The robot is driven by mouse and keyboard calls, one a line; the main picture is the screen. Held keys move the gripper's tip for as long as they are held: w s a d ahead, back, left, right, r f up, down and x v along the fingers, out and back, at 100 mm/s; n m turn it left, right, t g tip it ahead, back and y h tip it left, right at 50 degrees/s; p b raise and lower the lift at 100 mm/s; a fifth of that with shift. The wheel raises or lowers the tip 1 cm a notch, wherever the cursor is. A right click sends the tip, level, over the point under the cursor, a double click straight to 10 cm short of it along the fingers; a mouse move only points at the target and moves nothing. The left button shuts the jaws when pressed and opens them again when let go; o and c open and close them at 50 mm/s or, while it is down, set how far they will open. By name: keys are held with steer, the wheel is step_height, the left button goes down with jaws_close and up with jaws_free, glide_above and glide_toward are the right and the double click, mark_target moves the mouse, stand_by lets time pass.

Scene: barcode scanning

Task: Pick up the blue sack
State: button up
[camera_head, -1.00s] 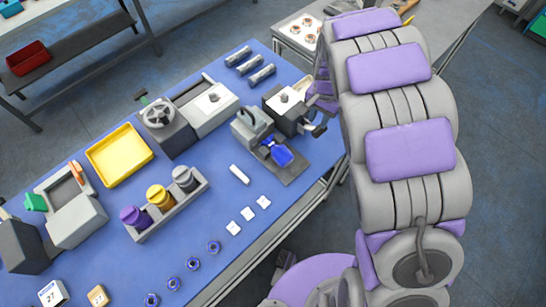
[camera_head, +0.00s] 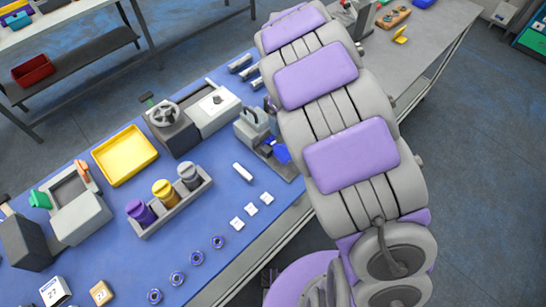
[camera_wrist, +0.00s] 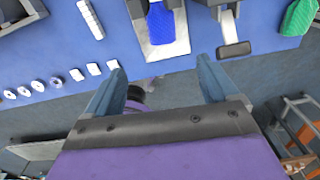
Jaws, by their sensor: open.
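The blue sack (camera_wrist: 168,30) lies on a grey plate (camera_wrist: 173,50) at the top middle of the wrist view, its far end cut off by the frame. In the head view the blue sack (camera_head: 282,154) shows only in part beside my arm, which covers the rest. My gripper (camera_wrist: 160,72) is open and empty, its two fingers spread wide. In the wrist view the sack appears just beyond the gap between the fingertips, apart from them. My gripper is hidden behind my arm in the head view.
A green textured item (camera_wrist: 300,17) and a dark-ended grey device (camera_wrist: 233,48) are to the right of the sack. White squares (camera_wrist: 77,75) and a white bar (camera_wrist: 90,18) lie left. A yellow tray (camera_head: 125,155) and a rack of jars (camera_head: 172,205) stand on the blue table.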

steer(key=b, duration=0.1)
glide_above(284, 151)
steer(key=f, duration=1.1)
steer(key=shift+s+d+f, duration=0.1)
steer(key=shift+s+f, duration=0.1)
steer(key=shift+s, duration=0.2)
steer(key=shift+w+f+b, duration=0.15)
steer(key=shift+f+b, duration=0.2)
steer(key=shift+f, duration=1.15)
steer(key=shift+w+f+b, duration=0.15)
steer(key=shift+f+b, duration=0.15)
steer(key=shift+f, duration=1.2)
steer(key=shift+c, duration=0.5)
steer(key=c, duration=1.3)
steer(key=shift+r, duration=0.1)
